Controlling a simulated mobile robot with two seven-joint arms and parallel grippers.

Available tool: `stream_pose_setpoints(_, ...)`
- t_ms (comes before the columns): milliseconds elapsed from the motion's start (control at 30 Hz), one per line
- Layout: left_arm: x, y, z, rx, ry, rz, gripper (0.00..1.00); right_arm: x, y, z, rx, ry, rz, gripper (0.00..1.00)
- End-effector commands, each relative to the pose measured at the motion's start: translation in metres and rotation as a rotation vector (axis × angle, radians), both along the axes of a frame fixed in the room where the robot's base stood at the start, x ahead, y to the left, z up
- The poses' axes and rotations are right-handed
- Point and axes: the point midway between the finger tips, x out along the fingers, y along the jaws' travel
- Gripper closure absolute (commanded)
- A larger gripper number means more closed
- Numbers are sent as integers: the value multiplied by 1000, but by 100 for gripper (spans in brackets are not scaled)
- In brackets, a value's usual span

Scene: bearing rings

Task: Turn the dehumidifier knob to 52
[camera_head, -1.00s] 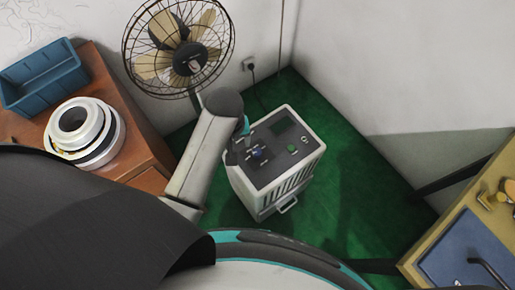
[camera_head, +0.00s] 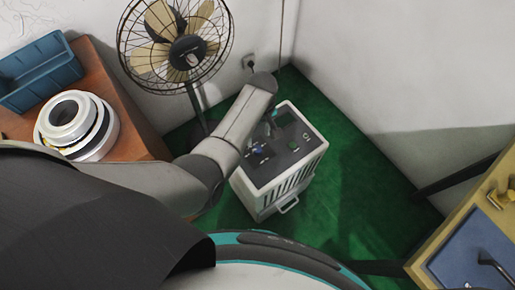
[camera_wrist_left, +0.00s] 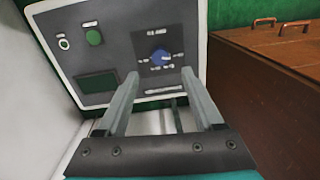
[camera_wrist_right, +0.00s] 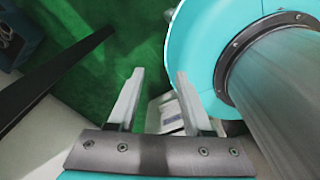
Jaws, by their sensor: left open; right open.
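The dehumidifier (camera_head: 297,179) is a white box with a dark top panel, standing on the green floor in the head view. Its blue knob (camera_head: 258,151) is on the panel and also shows in the left wrist view (camera_wrist_left: 161,57), on a dark square with small labels. The setting is too small to read. My left gripper (camera_wrist_left: 160,74) is open and empty. Its fingertips point at the panel, with the knob framed between and beyond them, apparently untouched. In the head view its arm partly covers the panel. My right gripper (camera_wrist_right: 159,75) is open and empty, away from the dehumidifier.
The panel also has a green button (camera_wrist_left: 94,37) and a dark display (camera_wrist_left: 98,86). A fan (camera_head: 187,52) stands behind my left arm. A brown cabinet (camera_head: 134,126) with a blue bin (camera_head: 40,75) and white rings (camera_head: 72,118) is left. A yellow-edged table (camera_head: 462,228) is right.

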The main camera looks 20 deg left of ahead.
Motion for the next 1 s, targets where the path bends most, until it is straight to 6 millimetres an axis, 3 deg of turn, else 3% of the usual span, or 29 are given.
stream_pose_setpoints(100, 0, 1, -27, 2, 1, 0, 31, 0, 0, -17, 0, 0, 0, 50)
stream_pose_setpoints(400, -2, 3, -69, 2, -1, 0, 31, 2, -1, -41, 0, -6, -4, 50)
stream_pose_setpoints(733, -2, 3, -82, 1, -1, 0, 31, 29, -22, -46, -26, -50, -7, 50)
stream_pose_setpoints(933, -2, 3, -81, 1, -1, 0, 31, 30, -21, -46, -24, -51, -7, 50)
stream_pose_setpoints(1000, -2, 3, -81, 1, -1, 0, 37, 29, -20, -46, -23, -49, -7, 50)
